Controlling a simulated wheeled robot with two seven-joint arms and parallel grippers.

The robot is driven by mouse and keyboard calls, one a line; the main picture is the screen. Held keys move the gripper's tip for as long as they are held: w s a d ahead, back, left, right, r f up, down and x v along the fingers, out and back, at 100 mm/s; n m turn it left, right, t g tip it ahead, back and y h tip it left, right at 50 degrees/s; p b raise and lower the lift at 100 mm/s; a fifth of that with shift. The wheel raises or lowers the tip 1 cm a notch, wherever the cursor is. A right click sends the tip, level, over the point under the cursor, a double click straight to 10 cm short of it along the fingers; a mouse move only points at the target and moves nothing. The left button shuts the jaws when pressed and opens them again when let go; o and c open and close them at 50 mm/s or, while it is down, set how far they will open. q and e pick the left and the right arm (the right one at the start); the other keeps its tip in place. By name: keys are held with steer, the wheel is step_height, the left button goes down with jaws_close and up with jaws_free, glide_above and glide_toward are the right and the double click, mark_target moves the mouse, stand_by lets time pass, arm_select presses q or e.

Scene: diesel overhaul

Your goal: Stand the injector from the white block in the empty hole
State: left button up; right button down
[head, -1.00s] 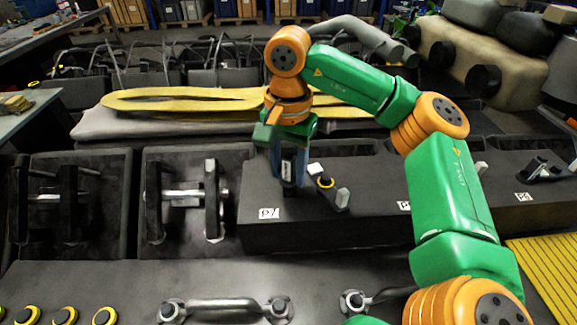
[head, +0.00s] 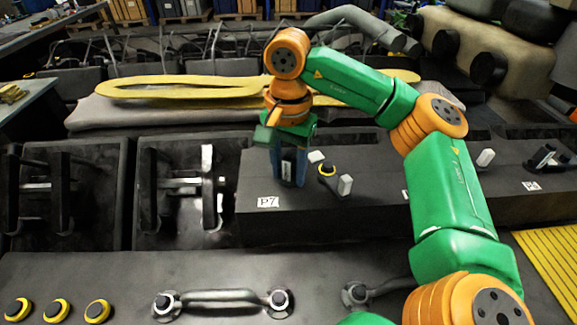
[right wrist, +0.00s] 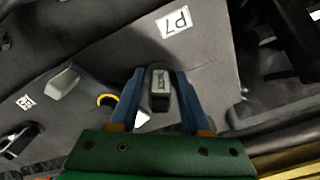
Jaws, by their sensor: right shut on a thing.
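My right gripper (head: 288,180) is over the dark engine deck (head: 370,195), just behind the P7 label (head: 268,203). It is shut on a dark injector with a small pale label, which shows between the fingers in the right wrist view (right wrist: 160,88). In the head view the fingers mostly hide it. The injector's lower end and whether it sits in a hole cannot be seen. A yellow-ringed dark fitting (head: 327,170) is beside the gripper, between a small white block (head: 316,157) and a pale upright block (head: 345,185). My left gripper is not in view.
Rocker-like parts (head: 185,186) stand in open bays left of the deck. Several yellow-ringed pieces (head: 57,309) and a bar-shaped handle (head: 222,300) are on the near surface. A yellow gasket (head: 180,88) lies behind. Another dark fitting (head: 543,157) is at the right.

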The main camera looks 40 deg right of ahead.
steer(key=shift+c, duration=1.4)
jaws_free()
steer(key=shift+r, duration=0.2)
step_height(320, 180, up, 7)
steer(key=shift+f+p, duration=0.1)
steer(key=shift+p, duration=0.7)
steer(key=shift+s, duration=0.1)
steer(key=shift+f, duration=0.15)
